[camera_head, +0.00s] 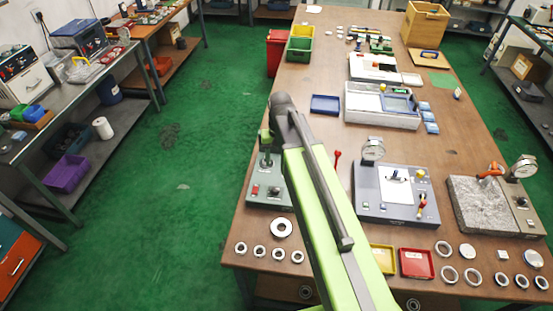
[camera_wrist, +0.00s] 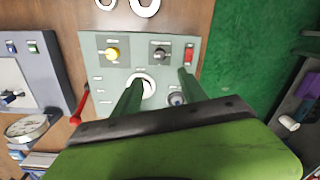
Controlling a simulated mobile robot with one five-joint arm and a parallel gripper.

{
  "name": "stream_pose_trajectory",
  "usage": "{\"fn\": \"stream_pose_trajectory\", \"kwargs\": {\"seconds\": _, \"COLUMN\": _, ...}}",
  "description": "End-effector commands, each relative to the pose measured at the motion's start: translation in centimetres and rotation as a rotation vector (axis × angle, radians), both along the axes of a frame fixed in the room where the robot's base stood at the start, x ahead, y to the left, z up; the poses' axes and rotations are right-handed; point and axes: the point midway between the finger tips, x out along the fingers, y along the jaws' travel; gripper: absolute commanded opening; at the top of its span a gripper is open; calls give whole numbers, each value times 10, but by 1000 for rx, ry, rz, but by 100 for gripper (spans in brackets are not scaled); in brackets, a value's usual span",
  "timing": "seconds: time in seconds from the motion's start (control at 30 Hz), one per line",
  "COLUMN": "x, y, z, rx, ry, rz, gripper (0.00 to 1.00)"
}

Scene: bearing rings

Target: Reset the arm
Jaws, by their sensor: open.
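My gripper (camera_wrist: 159,77) shows in the wrist view with its two dark green fingers apart and nothing held between them. It points down over a grey-green control box (camera_wrist: 105,72). A pale round ring or seat (camera_wrist: 148,84) on the box shows between the fingers; I cannot tell how high the fingertips are above it. In the head view my lime-green arm (camera_head: 320,200) reaches up over the bench, and its bent end hides part of the same box (camera_head: 258,200). The fingertips are hard to make out there.
The brown bench (camera_head: 310,170) holds a grey gauge station (camera_head: 370,205) right of the box and a granite plate (camera_head: 475,205) farther right. Several bearing rings lie along the front edge, near a red tray (camera_head: 416,263) and a yellow tray (camera_head: 382,259). Green floor (camera_head: 190,200) lies open to the left.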

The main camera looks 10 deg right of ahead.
Motion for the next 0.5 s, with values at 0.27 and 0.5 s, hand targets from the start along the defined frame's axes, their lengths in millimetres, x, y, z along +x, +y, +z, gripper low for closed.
{"fn": "stream_pose_trajectory", "kwargs": {"seconds": 0.27, "x": 0, "y": -1, "z": 9, "rx": 0, "ry": 0, "rz": 0, "gripper": 50}}
{"fn": "stream_pose_trajectory", "kwargs": {"seconds": 0.5, "x": -1, "y": 2, "z": -12, "rx": 0, "ry": 0, "rz": 4, "gripper": 50}}
